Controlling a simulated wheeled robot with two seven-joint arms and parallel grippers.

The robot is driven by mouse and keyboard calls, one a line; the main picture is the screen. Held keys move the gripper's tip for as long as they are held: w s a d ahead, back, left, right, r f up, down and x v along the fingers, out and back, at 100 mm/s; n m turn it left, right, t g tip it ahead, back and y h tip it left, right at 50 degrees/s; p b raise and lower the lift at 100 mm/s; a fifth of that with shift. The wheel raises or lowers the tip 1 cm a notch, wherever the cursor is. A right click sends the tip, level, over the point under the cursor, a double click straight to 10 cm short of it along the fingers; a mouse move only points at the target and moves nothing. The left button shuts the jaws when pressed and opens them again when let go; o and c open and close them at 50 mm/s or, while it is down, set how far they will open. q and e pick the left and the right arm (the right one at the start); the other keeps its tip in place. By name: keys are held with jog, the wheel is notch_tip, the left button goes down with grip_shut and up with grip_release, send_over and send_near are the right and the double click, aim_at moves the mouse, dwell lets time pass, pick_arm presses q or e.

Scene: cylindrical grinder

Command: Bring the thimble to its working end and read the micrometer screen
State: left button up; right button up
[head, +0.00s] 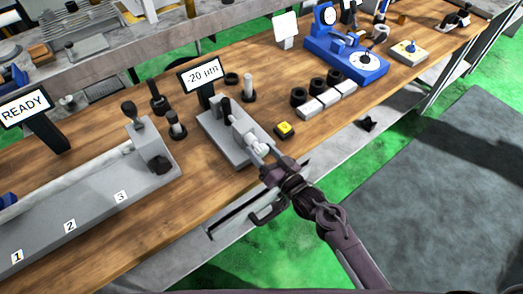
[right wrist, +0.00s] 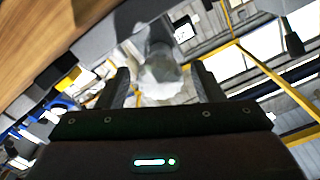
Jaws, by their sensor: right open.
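The micrometer stand (head: 222,137) is a grey block on the wooden bench. Its screen (head: 199,75) behind it reads "-20 µm". The pale thimble (head: 260,148) is at the near right end of the stand. My right gripper (head: 263,152) is open at the thimble, its fingers partly hiding it. In the right wrist view the rounded, pale thimble end (right wrist: 162,82) lies between the two open fingers (right wrist: 160,88); I cannot tell whether they touch it. My left gripper is not in view.
A yellow button box (head: 284,130) sits right of the stand. A READY screen (head: 28,110) and a long grey fixture (head: 90,195) stand at left. A blue gauge stand (head: 345,55) is at the back.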

jog(key=b+v, duration=0.1)
jog(key=v, duration=0.6)
dwell(1.1)
jog(key=s+d+f+g+h, duration=0.2)
jog(key=s+d+f, duration=0.15)
jog(key=f, duration=0.65)
jog(key=s+d+f+g+h, duration=0.2)
jog(key=s+d+f+h, duration=0.15)
jog(key=f, duration=0.65)
jog(key=s+d+f+g+h, duration=0.25)
jog(key=s+f, duration=0.25)
jog(key=f, duration=0.5)
jog(key=s+d+f+g+h, duration=0.1)
jog(key=s+f, duration=0.3)
jog(key=s, duration=0.4)
jog(key=s+d+f+g, duration=0.3)
jog(key=s+d+f, duration=0.1)
jog(key=s, duration=0.4)
jog(key=s+d+f+g+h, duration=0.1)
jog(key=s+d+f+g, duration=0.2)
jog(key=s+f, duration=0.3)
jog(key=s, duration=0.3)
jog(key=shift+n+h, duration=0.3)
jog(key=shift+d+f, duration=0.1)
